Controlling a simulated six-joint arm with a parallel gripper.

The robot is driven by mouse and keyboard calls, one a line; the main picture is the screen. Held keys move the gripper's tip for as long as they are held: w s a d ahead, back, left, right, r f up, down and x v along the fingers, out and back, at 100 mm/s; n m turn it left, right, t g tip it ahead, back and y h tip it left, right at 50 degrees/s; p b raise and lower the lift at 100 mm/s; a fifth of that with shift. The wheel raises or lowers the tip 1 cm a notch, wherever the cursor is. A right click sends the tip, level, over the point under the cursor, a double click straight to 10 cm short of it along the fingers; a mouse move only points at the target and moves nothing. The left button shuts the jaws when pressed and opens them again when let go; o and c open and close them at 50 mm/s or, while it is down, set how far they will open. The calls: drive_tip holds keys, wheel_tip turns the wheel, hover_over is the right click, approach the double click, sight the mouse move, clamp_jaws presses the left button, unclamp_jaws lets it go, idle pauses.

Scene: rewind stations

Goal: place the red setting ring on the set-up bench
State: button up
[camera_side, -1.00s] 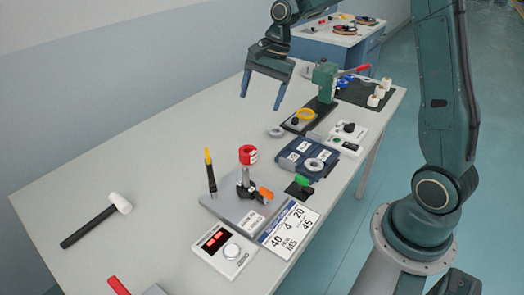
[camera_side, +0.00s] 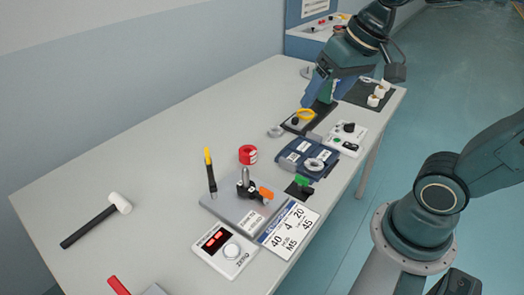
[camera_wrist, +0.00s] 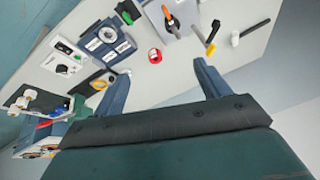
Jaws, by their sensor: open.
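The red setting ring (camera_side: 248,154) lies on the white table just behind the set-up bench, apart from it. In the wrist view the red ring (camera_wrist: 155,56) shows on the bare table, beyond and between my fingertips. The set-up bench (camera_side: 223,206) is a grey plate with an upright metal post, a black clamp with an orange lever, and a label. My gripper (camera_side: 316,98) is open and empty, up and right of the ring in the side view; its fingers (camera_wrist: 163,68) are spread in the wrist view. Its fingertips are partly hard to make out in the side view.
A yellow-tipped tool (camera_side: 210,170) stands upright at the bench's left. A mallet (camera_side: 97,219) lies farther left. A digital readout (camera_side: 222,249) and a number card (camera_side: 290,233) lie in front. A blue case (camera_side: 305,155) and a control box (camera_side: 347,137) stand right. The table's left is mostly clear.

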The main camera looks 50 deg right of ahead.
drive_tip(key=s+f+n+t, duration=0.1)
drive_tip(key=s+n, duration=0.2)
drive_tip(key=s, duration=0.3)
drive_tip(key=shift+f, duration=0.15)
idle(1.2)
